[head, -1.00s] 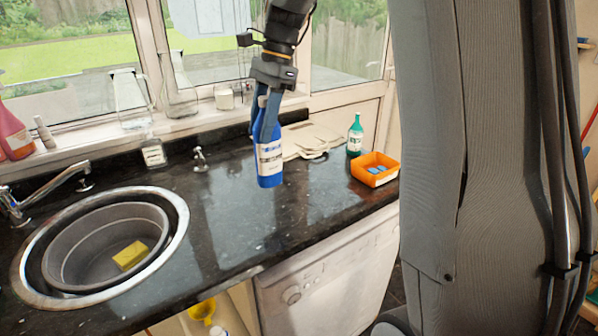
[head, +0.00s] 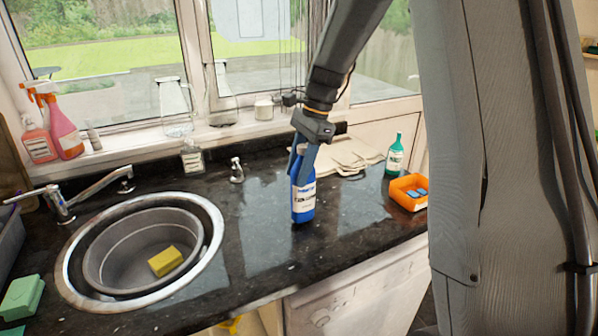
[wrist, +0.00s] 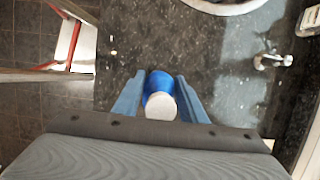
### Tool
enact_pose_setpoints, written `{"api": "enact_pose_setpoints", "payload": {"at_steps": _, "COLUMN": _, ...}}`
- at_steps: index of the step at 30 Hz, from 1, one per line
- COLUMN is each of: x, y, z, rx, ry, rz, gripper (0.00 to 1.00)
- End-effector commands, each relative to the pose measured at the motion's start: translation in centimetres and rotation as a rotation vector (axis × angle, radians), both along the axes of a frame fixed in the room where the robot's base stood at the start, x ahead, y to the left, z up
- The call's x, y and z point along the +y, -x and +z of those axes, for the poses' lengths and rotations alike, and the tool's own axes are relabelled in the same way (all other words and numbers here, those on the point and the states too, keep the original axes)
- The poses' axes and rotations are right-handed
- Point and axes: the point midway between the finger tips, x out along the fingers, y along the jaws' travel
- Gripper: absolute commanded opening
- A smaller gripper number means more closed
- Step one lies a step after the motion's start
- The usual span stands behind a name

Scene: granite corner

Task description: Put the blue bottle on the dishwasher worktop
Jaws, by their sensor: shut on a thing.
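The blue bottle (head: 303,203) with a white label is upright at the dark granite worktop (head: 345,232), above the dishwasher (head: 345,300). Its base looks to be at the worktop surface; I cannot tell for sure whether it touches. My gripper (head: 303,168) is shut on the bottle's upper part from above. In the wrist view the blue bottle (wrist: 160,92) with its pale cap sits between the two blue fingers of my gripper (wrist: 160,100).
The round sink (head: 70,270) with a basin and yellow sponge (head: 165,261) is to the left. An orange tray (head: 409,205), a green bottle (head: 395,155) and pale cloths (head: 345,155) are to the right and behind. Worktop around the bottle is clear.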

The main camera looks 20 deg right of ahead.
Motion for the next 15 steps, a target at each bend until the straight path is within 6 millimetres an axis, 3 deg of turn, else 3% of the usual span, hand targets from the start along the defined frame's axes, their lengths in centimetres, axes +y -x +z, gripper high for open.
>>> {"api": "enact_pose_setpoints", "payload": {"at_steps": 3, "x": 0.07, "y": 0.09, "z": -1.03, "rx": 0.0, "ry": 0.0, "rz": 0.002, "gripper": 0.0}}
{"api": "enact_pose_setpoints", "payload": {"at_steps": 14, "x": 0.08, "y": 0.02, "z": -1.44, "rx": -0.001, "ry": 0.0, "rz": 0.002, "gripper": 0.0}}
{"api": "enact_pose_setpoints", "payload": {"at_steps": 15, "x": 0.07, "y": 0.05, "z": -1.48, "rx": 0.0, "ry": 0.0, "rz": 0.002, "gripper": 0.43}}
